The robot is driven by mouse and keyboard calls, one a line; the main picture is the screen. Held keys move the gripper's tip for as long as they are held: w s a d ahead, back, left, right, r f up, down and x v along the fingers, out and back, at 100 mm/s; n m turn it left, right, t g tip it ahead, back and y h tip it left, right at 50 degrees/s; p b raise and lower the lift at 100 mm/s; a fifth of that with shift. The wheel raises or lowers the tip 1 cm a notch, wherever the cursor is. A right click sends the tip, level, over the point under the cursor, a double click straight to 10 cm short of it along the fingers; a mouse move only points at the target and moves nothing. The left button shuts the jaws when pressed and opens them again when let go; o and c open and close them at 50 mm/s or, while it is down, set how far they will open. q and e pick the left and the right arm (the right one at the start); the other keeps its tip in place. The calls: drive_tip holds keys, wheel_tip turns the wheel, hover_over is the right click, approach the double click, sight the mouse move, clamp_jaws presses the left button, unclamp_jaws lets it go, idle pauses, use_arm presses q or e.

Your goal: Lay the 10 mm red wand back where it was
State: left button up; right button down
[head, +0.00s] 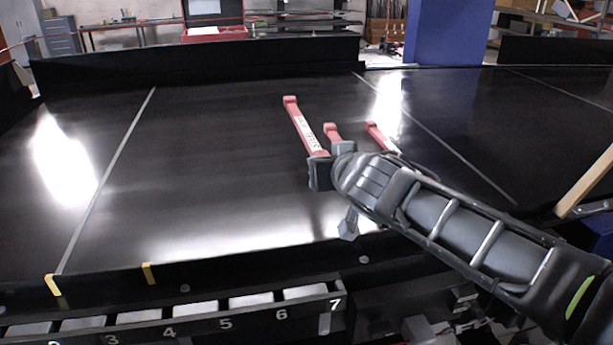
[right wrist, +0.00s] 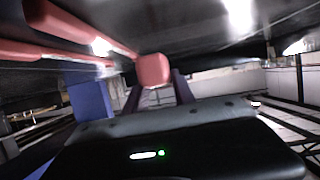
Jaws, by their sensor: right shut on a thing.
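Three red wands with white labels show in the head view; the label print is too small to read. The left wand (head: 299,122) slants down to my right gripper (head: 319,170). The middle wand (head: 332,132) is mostly hidden behind the gripper, and the right wand (head: 378,136) is partly hidden by my arm. In the right wrist view, my right gripper (right wrist: 153,88) is shut on a red wand's end (right wrist: 152,70); other red bars (right wrist: 75,22) lie at its upper left. Which wand is the 10 mm one cannot be told. My left gripper is out of view.
The wide black conveyor belt (head: 220,165) has pale lines across it and a raised black back wall (head: 200,60). Its left and middle surface is clear. A numbered slotted rack (head: 250,315) runs along the near edge, with yellow marks (head: 149,273) above. A blue pillar (head: 447,32) stands behind.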

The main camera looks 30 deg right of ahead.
drive_tip(key=b, duration=0.3)
hover_over(327, 221)
wheel_tip(327, 221, down, 6)
drive_tip(key=shift+w+f, duration=0.15)
drive_tip(key=shift+f, duration=0.05)
drive_tip(key=shift+r+p, duration=0.1)
drive_tip(key=shift+p, duration=0.25)
wheel_tip(327, 221, down, 4)
drive_tip(key=b, duration=0.2)
drive_tip(key=shift+b, duration=0.3)
drive_tip(key=shift+r, duration=0.1)
drive_tip(key=c, duration=1.1)
unclamp_jaws()
drive_tip(key=shift+o, duration=0.2)
